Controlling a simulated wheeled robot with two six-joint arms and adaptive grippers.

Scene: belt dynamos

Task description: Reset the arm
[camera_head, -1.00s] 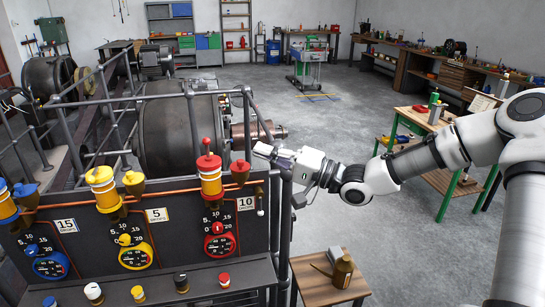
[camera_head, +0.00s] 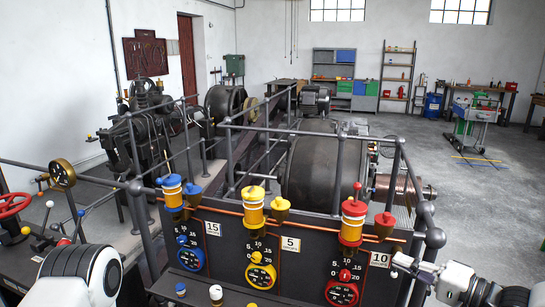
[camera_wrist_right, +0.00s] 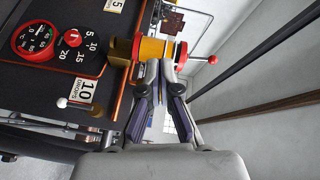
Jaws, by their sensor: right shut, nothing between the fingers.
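My right gripper (camera_head: 402,263) is at the right end of the black control panel (camera_head: 300,245), beside the "10" label in the head view. In the right wrist view its fingers (camera_wrist_right: 158,66) are shut and empty. They point toward the yellow oiler with red ends (camera_wrist_right: 155,49), which overlaps their tips in the picture; I cannot tell whether they touch. The same red-and-yellow oiler (camera_head: 352,222) stands upright on the panel top in the head view. Part of my left arm shows at the lower left, but its gripper is out of view.
The panel carries a blue dial (camera_head: 190,253), a yellow dial (camera_head: 261,270) and a red dial (camera_head: 342,288). A grey railing (camera_head: 290,130) rises behind it around the large dark drum (camera_head: 310,172). A red handwheel (camera_head: 12,205) is at far left. Open floor (camera_head: 460,200) lies at the right.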

